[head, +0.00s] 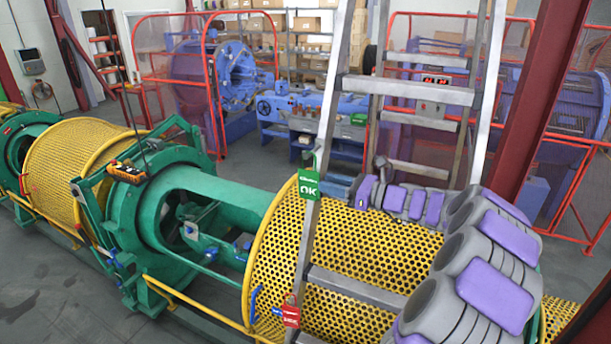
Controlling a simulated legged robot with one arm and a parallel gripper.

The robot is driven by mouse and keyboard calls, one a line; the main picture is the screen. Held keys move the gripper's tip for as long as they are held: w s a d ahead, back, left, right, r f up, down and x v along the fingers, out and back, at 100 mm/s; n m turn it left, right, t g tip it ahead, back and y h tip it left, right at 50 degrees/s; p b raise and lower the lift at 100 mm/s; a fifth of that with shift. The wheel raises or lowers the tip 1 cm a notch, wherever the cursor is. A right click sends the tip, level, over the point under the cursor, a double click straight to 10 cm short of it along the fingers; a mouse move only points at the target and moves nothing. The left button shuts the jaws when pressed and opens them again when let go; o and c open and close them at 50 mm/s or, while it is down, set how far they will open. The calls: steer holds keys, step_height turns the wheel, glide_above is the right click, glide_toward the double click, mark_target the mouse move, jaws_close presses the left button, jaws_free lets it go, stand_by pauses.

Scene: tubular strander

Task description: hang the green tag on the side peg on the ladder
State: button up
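The green tag (309,185), marked OK, hangs upright against the left rail of the metal ladder (339,110). A small grey-green fitting (318,158) shows at its top; I cannot tell whether it is the side peg or how the tag is attached. My grey and purple arm comes in from the lower right and reaches left across the ladder.
A red tag (291,312) hangs lower on the ladder's left rail. A yellow perforated guard (272,250) and green strander frame (150,215) lie behind the ladder. A dark red column (530,100) stands at right. Red fencing (145,60) encloses blue machines behind.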

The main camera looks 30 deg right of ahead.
mark_target(302, 169)
steer(key=p+x, duration=0.1)
steer(key=x, duration=0.7)
steer(key=shift+w, duration=0.25)
steer(key=shift+a, duration=0.1)
jaws_close()
steer(key=shift+r+p, duration=1.2)
steer(key=shift+r, duration=0.05)
steer(key=shift+a, duration=0.1)
